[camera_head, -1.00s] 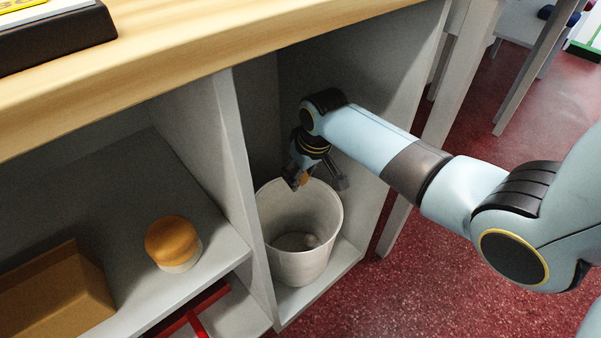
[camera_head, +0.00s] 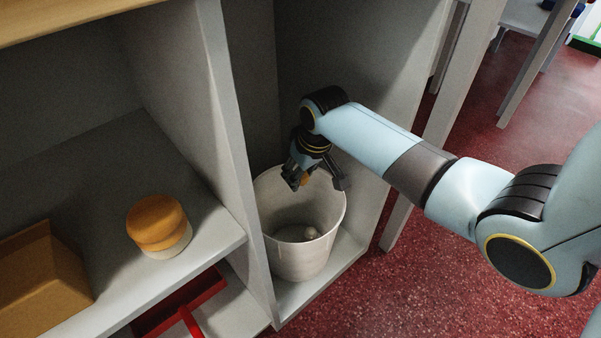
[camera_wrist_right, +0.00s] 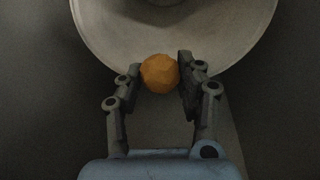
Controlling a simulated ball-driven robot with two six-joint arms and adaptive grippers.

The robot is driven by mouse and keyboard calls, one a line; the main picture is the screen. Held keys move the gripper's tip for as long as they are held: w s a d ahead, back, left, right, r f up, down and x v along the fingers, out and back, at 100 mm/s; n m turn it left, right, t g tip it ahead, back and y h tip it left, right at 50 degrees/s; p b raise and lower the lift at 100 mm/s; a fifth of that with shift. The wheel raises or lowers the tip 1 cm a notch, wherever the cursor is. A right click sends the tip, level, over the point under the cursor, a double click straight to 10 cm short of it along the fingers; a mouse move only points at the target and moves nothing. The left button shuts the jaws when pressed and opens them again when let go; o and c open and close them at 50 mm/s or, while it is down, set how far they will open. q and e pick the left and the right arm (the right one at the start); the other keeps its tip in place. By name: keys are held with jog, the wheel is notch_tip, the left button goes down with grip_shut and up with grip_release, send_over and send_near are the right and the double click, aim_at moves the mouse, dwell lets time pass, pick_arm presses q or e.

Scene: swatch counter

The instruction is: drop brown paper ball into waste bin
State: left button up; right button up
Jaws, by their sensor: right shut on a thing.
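The brown paper ball (camera_wrist_right: 160,74) is an orange-brown faceted ball between the fingertips of my right gripper (camera_wrist_right: 158,82) in the wrist view. In the head view only a sliver of it shows at the right gripper (camera_head: 306,181), which is shut on it. The waste bin (camera_head: 303,258) is a white open bucket standing in the right-hand bay of the counter. The right gripper is over the back part of the bin's mouth. The bin's rim also shows in the wrist view (camera_wrist_right: 245,45). My left gripper is not in view.
A small pale crumpled thing (camera_head: 310,233) lies inside the bin. A grey divider panel (camera_head: 236,150) stands left of the bin. The left shelf holds an orange-topped round jar (camera_head: 157,222) and a brown box (camera_head: 40,280). A red object (camera_head: 180,305) lies below.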

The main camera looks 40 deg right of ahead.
jog(key=o, duration=0.8)
jog(key=v, duration=1.2)
jog(key=shift+s+f, duration=0.1)
